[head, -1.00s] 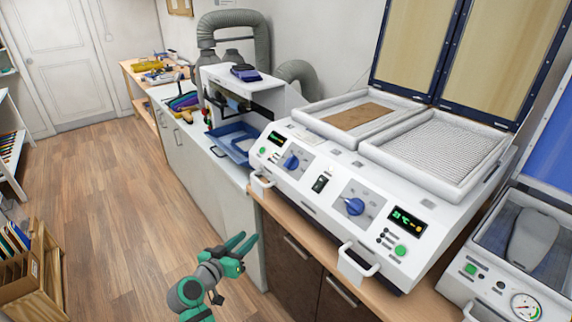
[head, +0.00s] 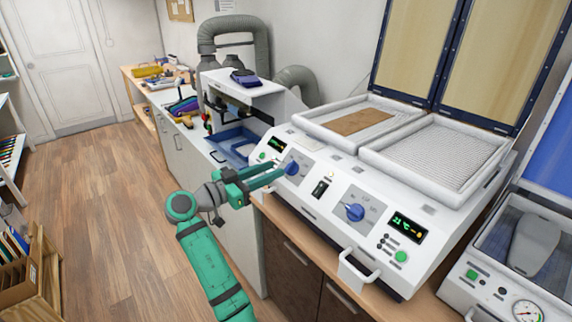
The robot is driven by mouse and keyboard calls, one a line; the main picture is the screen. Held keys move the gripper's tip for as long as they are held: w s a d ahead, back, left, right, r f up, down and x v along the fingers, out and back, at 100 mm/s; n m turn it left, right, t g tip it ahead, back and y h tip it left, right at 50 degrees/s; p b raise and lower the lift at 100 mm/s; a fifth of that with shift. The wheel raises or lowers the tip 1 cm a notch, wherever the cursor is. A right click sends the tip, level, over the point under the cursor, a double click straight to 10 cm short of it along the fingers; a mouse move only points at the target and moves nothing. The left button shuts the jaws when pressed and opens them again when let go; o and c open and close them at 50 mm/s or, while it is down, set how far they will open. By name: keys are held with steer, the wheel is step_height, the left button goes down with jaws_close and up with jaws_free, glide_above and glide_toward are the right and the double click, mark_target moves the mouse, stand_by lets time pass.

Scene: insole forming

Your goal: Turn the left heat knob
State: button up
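The left heat knob (head: 291,168) is a blue knob on the sloping white front panel of the forming machine (head: 320,209). My green gripper (head: 280,171) is in front of this panel, with its fingertips at the left side of the knob. The two fingers show a gap between them, so the gripper looks open. The fingers partly cover the panel around the knob, and I cannot tell whether they touch it. The right heat knob (head: 355,212) is also blue and stands clear of the gripper.
Two white-framed trays top the machine: one holds a brown sheet (head: 360,121), the other a mesh (head: 440,150). Raised lids (head: 498,60) stand behind. A front handle (head: 357,270) sticks out at lower right. A vacuum press (head: 500,290) is further right. The floor at left is open.

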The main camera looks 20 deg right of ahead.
mark_target(291, 162)
steer(key=shift+x, duration=3.15)
steer(key=shift+f, duration=0.1)
jaws_close()
